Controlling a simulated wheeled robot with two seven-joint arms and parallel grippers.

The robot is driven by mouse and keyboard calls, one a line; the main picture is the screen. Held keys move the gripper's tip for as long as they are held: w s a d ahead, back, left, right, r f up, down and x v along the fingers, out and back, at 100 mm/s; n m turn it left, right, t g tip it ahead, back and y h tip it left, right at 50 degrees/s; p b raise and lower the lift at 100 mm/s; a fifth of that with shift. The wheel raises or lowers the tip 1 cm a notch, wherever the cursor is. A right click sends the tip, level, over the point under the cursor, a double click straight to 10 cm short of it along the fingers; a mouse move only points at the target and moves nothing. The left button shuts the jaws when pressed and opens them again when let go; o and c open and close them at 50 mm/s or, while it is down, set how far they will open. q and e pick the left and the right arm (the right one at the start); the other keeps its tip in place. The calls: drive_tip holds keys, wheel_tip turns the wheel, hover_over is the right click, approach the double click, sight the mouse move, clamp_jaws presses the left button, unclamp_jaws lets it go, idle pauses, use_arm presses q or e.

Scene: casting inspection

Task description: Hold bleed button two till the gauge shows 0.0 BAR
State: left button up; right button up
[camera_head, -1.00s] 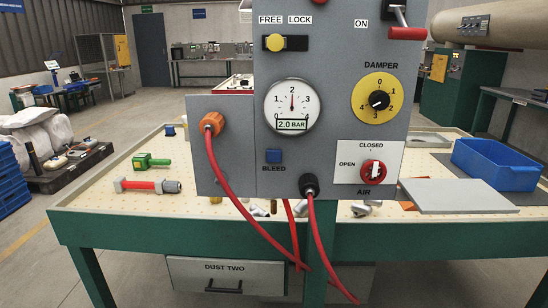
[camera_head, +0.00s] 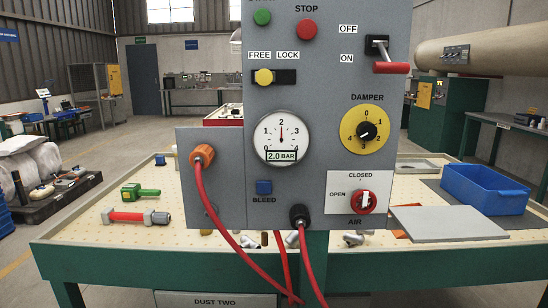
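Neither of my grippers is in view.
Red hoses (camera_head: 222,225) hang in front of the panel from an orange fitting (camera_head: 202,155) and a black fitting (camera_head: 299,215). A yellow damper dial (camera_head: 346,125), yellow slider (camera_head: 264,77) and red-handled switch (camera_head: 390,68) share the panel. A blue bin (camera_head: 487,191) stands right.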

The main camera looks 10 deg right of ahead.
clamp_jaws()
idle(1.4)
